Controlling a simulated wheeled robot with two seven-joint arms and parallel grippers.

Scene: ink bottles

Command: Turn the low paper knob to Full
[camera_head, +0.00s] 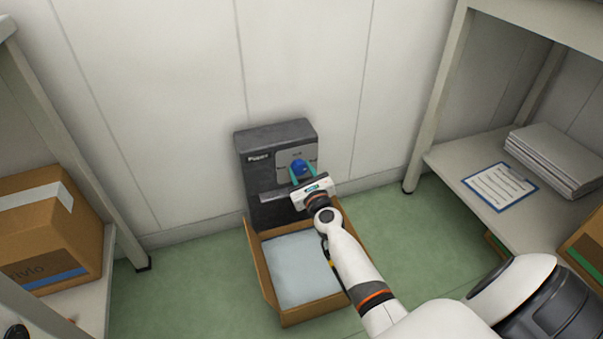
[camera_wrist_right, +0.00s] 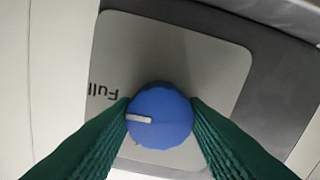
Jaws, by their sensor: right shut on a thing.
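The blue knob (camera_head: 299,167) sits on a light grey plate (camera_head: 284,158) on the front of a dark grey dispenser (camera_head: 262,190) by the wall. My right gripper (camera_head: 303,174) is shut on the knob, its green fingers on either side. In the right wrist view the knob (camera_wrist_right: 160,115) is between the two fingertips (camera_wrist_right: 160,117). Its white pointer (camera_wrist_right: 139,118) points left in that view. The printed word Full (camera_wrist_right: 103,90) lies up and left of the knob, upside down. Other marks on the plate are mostly hidden. My left gripper is not in view.
An open cardboard box (camera_head: 265,277) with pale sheets (camera_head: 297,265) stands below the dispenser. A closed carton (camera_head: 50,225) is on the left shelf. Green floor is free between.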

